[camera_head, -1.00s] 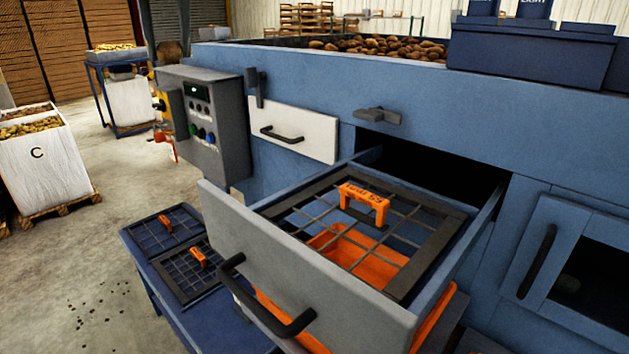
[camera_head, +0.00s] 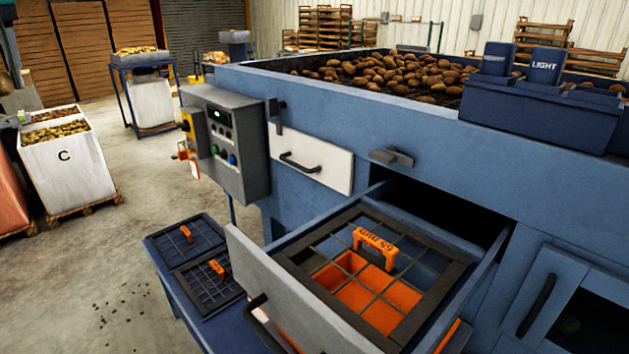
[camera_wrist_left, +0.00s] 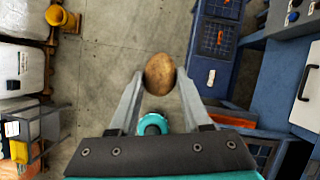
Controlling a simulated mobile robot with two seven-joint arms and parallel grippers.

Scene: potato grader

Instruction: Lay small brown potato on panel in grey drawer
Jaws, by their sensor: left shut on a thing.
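My left gripper (camera_wrist_left: 158,88) is shut on a small brown potato (camera_wrist_left: 160,72) in the left wrist view. The potato sits between the fingertips, with floor below it in that view. The grey drawer (camera_head: 268,277) is pulled open in the head view. In it lies a dark-framed grid panel (camera_head: 436,305) with an orange handle (camera_head: 374,247) marked 55 mm. Orange surfaces show through the grid. No potato shows on the panel. Neither gripper appears in the head view, and my right gripper is in no view.
A blue side table (camera_head: 186,305) left of the drawer holds two more grid panels (camera_head: 186,238). The blue grader (camera_head: 330,105) carries many potatoes on top. A control box (camera_head: 225,150) and a closed white drawer (camera_head: 311,158) are on its front. Bagged potatoes (camera_head: 70,170) stand far left.

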